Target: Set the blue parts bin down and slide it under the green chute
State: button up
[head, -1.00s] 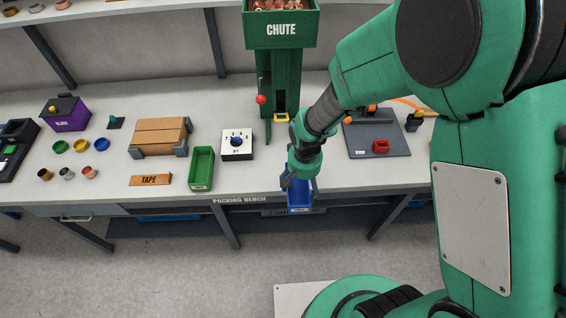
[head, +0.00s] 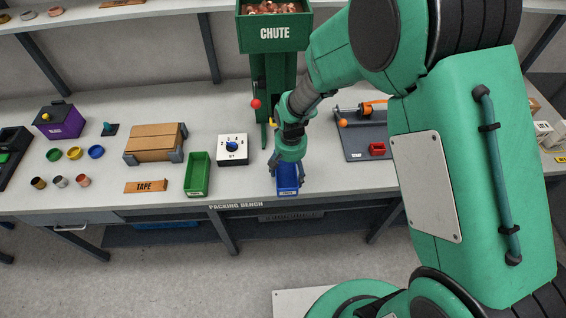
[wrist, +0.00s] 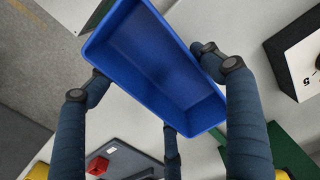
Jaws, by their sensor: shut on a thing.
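The blue parts bin (head: 288,182) is at the front edge of the bench, in front of the green chute (head: 272,75). My gripper (head: 287,168) is shut on the bin from above. In the wrist view the bin (wrist: 160,60) is empty inside, with my gripper's fingers (wrist: 158,80) on either side of it. I cannot tell whether the bin's base touches the bench. The chute's top holds copper-coloured pieces, and its lower part is partly hidden by my arm.
A green bin (head: 198,176) and a white dial box (head: 233,151) stand left of the blue bin. A grey board with a red block (head: 377,149) lies to the right. A red ball (head: 256,104) sticks out beside the chute's column. Bare bench lies between.

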jog(key=w, duration=0.2)
jog(key=w+a, duration=0.1)
jog(key=w, duration=0.4)
jog(key=shift+w+a+f+b, duration=0.15)
jog(key=shift+a+f+b, duration=0.15)
jog(key=shift+a+f, duration=0.05)
jog(key=shift+f, duration=0.1)
jog(key=shift+f+b, duration=0.4)
jog(key=shift+f, duration=1.25)
jog(key=shift+f, duration=0.1)
jog(key=o, duration=1.2)
jog(key=shift+c, duration=0.2)
jog(key=shift+o, duration=0.2)
notch_tip(320, 180, up, 12)
jog(key=p, duration=0.2)
